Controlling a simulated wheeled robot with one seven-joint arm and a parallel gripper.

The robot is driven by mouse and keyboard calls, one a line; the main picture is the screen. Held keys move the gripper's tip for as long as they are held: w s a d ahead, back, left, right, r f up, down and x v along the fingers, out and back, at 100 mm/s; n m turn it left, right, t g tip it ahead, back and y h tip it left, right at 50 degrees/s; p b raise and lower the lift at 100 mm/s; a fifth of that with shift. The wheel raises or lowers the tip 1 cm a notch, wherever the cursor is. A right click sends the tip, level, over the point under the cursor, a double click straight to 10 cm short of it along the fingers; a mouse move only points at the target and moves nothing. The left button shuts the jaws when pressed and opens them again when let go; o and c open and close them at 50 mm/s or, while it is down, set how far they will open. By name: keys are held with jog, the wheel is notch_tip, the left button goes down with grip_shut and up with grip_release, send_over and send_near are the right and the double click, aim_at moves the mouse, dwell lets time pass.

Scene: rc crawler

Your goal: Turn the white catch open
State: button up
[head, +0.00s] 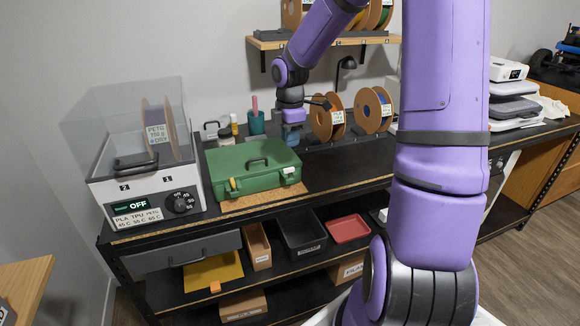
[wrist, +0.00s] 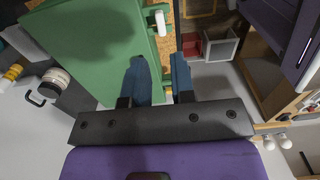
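In the wrist view, the green case (wrist: 95,45) fills the upper left. The white catch (wrist: 158,20) shows on the case's edge at the top of the wrist view, ahead of my fingertips and apart from them. In the head view a small pale catch (head: 288,172) shows on the front right of the case. My gripper (head: 291,136) is above the back right corner of the case. In the wrist view my gripper (wrist: 158,62) has its two blue fingers apart with nothing between them.
A filament dryer (head: 145,190) with a clear lid stands left of the case. Filament spools (head: 328,118) stand behind to the right. Jars and a green cup (head: 256,123) stand behind the case. Bare black benchtop (head: 345,165) lies to its right.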

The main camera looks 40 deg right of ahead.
aim_at(290, 168)
notch_tip(290, 168, down, 10)
jog(key=shift+r, duration=0.2)
jog(key=shift+c, duration=0.2)
grip_shut()
